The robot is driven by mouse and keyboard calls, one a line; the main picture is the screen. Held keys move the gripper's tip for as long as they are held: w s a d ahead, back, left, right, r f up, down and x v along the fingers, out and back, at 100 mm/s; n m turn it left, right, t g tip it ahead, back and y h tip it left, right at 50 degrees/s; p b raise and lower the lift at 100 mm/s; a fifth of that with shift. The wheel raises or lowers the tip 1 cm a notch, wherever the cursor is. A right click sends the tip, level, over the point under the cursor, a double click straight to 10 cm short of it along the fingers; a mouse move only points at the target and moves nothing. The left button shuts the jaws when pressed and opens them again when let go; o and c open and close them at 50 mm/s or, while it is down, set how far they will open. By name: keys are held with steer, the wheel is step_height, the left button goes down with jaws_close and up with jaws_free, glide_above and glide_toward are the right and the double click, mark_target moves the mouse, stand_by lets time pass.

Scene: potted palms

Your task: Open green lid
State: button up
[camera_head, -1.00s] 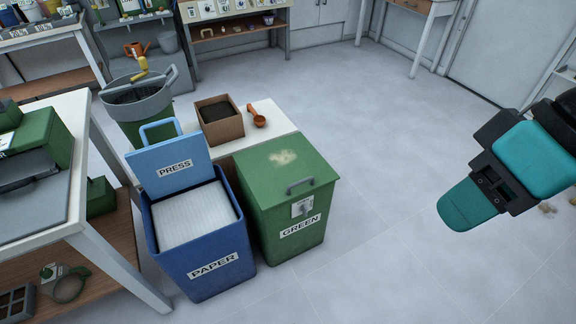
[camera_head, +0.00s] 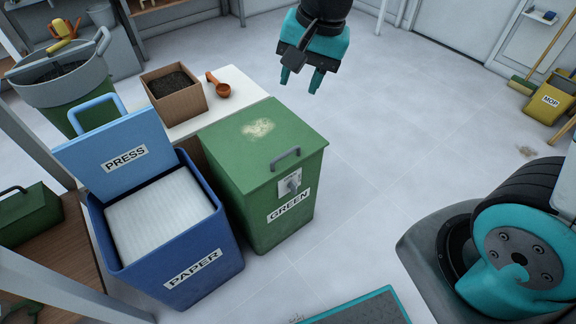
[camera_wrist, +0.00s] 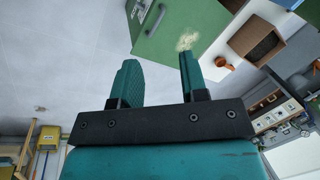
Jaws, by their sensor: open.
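The green bin labelled GREEN (camera_head: 283,216) stands on the floor in the middle of the head view. Its green lid (camera_head: 255,142) is shut, with a pale smudge on top and a grey handle (camera_head: 286,158) at the front edge. A small latch plate (camera_head: 292,184) sits on the bin's front below the handle. My gripper (camera_head: 302,84) is open and empty, above and behind the lid in the picture, apart from it. In the wrist view the two fingers (camera_wrist: 158,80) are spread, and the lid (camera_wrist: 175,28) shows beyond them, with the handle (camera_wrist: 155,19).
A blue PAPER bin (camera_head: 170,245) with its PRESS lid (camera_head: 118,150) raised stands just left. A soil box (camera_head: 176,100) and orange scoop (camera_head: 218,88) rest on a low white table behind. Floor right of the green bin is clear; a yellow MOP bucket (camera_head: 548,103) stands far right.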

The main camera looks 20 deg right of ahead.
mark_target(289, 151)
steer(key=w+d+f+m+b, duration=0.1)
steer(key=w+f+m+b, duration=0.1)
steer(key=f, duration=0.8)
steer(key=w+f+m+h+b, duration=0.1)
steer(key=w+f+m+b, duration=0.2)
steer(key=w+f, duration=0.3)
steer(key=w+d+f+m+b, duration=0.1)
steer(key=w+f+m+b, duration=0.2)
steer(key=f, duration=1.3)
steer(key=shift+w+d+f+t+h+b, duration=0.1)
steer(key=shift+w+d+t+h+b, duration=0.1)
steer(key=shift+w+b, duration=0.3)
steer(key=shift+w+d+f+t+h+b, duration=0.1)
steer(key=shift+w+d+h+b, duration=0.1)
steer(key=shift+w+b, duration=0.3)
jaws_close()
